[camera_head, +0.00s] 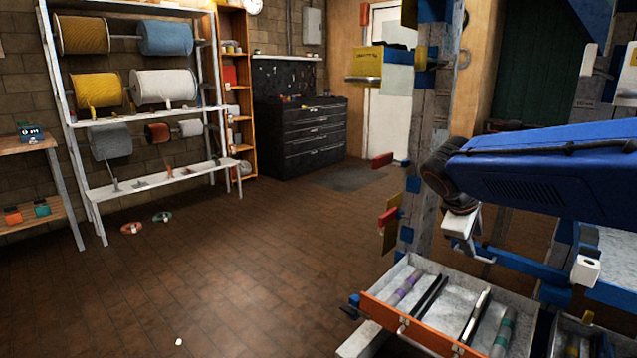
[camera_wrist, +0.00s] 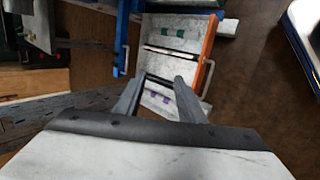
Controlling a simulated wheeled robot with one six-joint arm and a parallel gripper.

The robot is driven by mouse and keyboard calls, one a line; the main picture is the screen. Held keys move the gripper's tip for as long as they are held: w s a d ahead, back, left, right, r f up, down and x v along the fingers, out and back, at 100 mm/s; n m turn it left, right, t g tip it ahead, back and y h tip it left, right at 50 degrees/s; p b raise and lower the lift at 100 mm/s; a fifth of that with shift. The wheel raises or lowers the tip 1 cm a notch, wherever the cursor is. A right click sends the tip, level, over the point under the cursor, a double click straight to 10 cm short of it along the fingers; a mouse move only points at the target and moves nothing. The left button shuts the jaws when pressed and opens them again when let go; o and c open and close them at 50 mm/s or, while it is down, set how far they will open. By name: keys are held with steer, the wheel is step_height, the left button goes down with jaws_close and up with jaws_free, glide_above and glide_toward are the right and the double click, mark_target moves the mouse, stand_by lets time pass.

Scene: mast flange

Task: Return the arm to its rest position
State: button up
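My blue arm reaches in from the right edge of the head view and bends down at a black wrist beside a grey upright post (camera_head: 430,130). My gripper (camera_head: 478,252) hangs below the wrist, above an orange-fronted tray (camera_head: 412,326). In the wrist view my gripper (camera_wrist: 160,78) shows two grey fingers spread apart with nothing held between them. The tray (camera_wrist: 209,55) lies beyond the fingertips there, with purple and green banded pieces inside. The gripper appears clear of the tray, but the exact gap cannot be told.
The post carries blue brackets and yellow and red plates close to my wrist. A blue rail (camera_head: 525,263) runs right of the gripper. A spool rack (camera_head: 150,112) and a black drawer cabinet (camera_head: 312,135) stand at the back. The brown floor (camera_head: 240,265) at left is mostly free.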

steer(key=s+a+f+m+y, duration=0.2)
steer(key=s+f+m, duration=0.1)
steer(key=s, duration=0.5)
steer(key=s+a+f+m+y, duration=0.2)
steer(key=s+f+m, duration=0.1)
steer(key=s, duration=0.5)
steer(key=s+a+f+m+y, duration=0.2)
steer(key=s+f, duration=0.3)
steer(key=s, duration=0.4)
steer(key=shift+a+m, duration=0.35)
steer(key=shift+m, duration=0.45)
steer(key=shift+c, duration=0.6)
